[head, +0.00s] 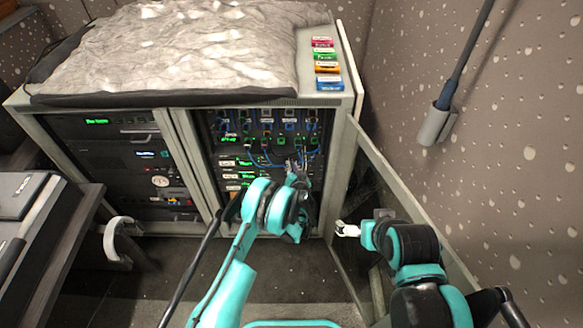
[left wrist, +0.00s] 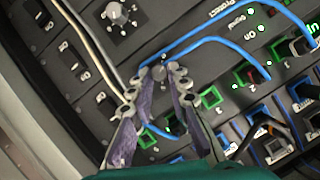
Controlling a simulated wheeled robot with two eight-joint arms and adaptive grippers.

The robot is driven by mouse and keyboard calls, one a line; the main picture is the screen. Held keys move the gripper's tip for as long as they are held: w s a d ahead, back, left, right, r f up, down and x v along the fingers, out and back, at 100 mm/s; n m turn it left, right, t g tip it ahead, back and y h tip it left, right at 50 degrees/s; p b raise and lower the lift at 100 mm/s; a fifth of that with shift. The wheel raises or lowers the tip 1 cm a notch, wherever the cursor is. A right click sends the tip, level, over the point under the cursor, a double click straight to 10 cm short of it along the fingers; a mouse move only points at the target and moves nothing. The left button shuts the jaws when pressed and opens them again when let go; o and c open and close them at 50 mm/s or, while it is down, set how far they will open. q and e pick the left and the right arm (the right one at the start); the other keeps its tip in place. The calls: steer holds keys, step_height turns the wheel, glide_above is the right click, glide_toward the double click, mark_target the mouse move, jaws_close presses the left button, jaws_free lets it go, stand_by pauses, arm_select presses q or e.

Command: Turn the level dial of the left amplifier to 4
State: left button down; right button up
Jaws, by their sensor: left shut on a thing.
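My left gripper (head: 297,172) reaches into the open right bay of the rack (head: 352,90). In the left wrist view its fingertips (left wrist: 159,78) are closed around a small grey dial knob (left wrist: 158,72) on a dark panel. The fingers cover most of this knob and its scale, so its setting is not readable. A second grey dial (left wrist: 117,13) with marks around it sits apart on the panel, near the top. Which amplifier each dial belongs to is not readable. My right gripper (head: 347,230) is low beside the open door, away from the panel; its jaw opening is unclear.
Blue cables (left wrist: 215,42) run close to the left fingers. Rocker switches (left wrist: 82,74) and green-framed ports (left wrist: 211,98) surround the held knob. The open rack door (head: 395,195) stands at the right. Coloured boxes (head: 326,68) lie on the rack top. Carpet is clear in front.

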arm_select(q)
steer(key=shift+d+m+y, duration=0.1)
steer(key=shift+m+y, duration=0.3)
steer(key=shift+m, duration=0.3)
steer(key=c, duration=1.4)
jaws_free()
steer(key=shift+c, duration=0.2)
steer(key=v, duration=0.7)
steer(key=shift+s, duration=0.2)
steer(key=shift+d, duration=0.1)
